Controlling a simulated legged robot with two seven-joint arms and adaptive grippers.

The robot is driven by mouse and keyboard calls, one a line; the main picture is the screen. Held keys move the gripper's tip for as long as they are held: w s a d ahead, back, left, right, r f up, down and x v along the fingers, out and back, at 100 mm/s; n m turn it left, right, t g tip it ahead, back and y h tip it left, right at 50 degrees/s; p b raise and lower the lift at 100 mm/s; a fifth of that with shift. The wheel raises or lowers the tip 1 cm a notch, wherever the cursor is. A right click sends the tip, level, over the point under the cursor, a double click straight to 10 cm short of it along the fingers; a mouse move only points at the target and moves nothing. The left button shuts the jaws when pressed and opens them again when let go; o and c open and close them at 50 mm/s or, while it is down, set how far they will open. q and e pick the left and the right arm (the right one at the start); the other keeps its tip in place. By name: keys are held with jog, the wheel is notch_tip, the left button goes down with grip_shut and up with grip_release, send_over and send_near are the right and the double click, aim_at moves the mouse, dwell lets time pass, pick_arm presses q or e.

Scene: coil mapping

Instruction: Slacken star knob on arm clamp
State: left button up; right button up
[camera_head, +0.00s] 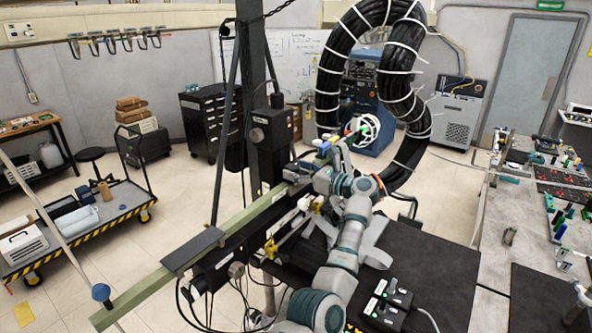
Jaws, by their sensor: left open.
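My left arm reaches up from the bottom middle. Its gripper (298,172) is open, small and partly lost among the fittings beside the dark upright post. A long green beam (150,285) runs from the lower left up to this post. A yellow knob (270,249) sits on the beam's fittings, left of my forearm. I cannot tell which one is the star knob on the arm clamp. No knob shows clearly between the jaws. My right gripper is not in view.
A thick loop of black cable (330,75) arches behind my arm, with a white ring-shaped part (370,130) in front. A black tabletop (440,268) with a small button box (388,304) lies right of my arm. A flat cart (100,215) stands at left.

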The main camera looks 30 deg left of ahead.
pick_arm(q)
jog(key=d, duration=1.1)
jog(key=shift+s+d, duration=0.15)
jog(key=shift+f, duration=0.1)
jog(key=s+d+m+t+h+b, duration=0.1)
jog(key=s+d+m+t+b, duration=0.25)
jog(key=s+t+b, duration=0.25)
jog(key=p+x, duration=0.2)
jog(key=x, duration=0.3)
jog(key=p+x, duration=0.1)
jog(key=x, duration=0.5)
jog(key=p+x, duration=0.2)
jog(key=x, duration=0.3)
jog(key=shift+s+a+f+p, duration=0.1)
jog(key=shift+s+a+p, duration=0.1)
jog(key=shift+a+p, duration=0.2)
jog(key=shift+w+a+f, duration=0.1)
jog(key=shift+w+a, duration=0.15)
jog(key=shift+a, duration=0.2)
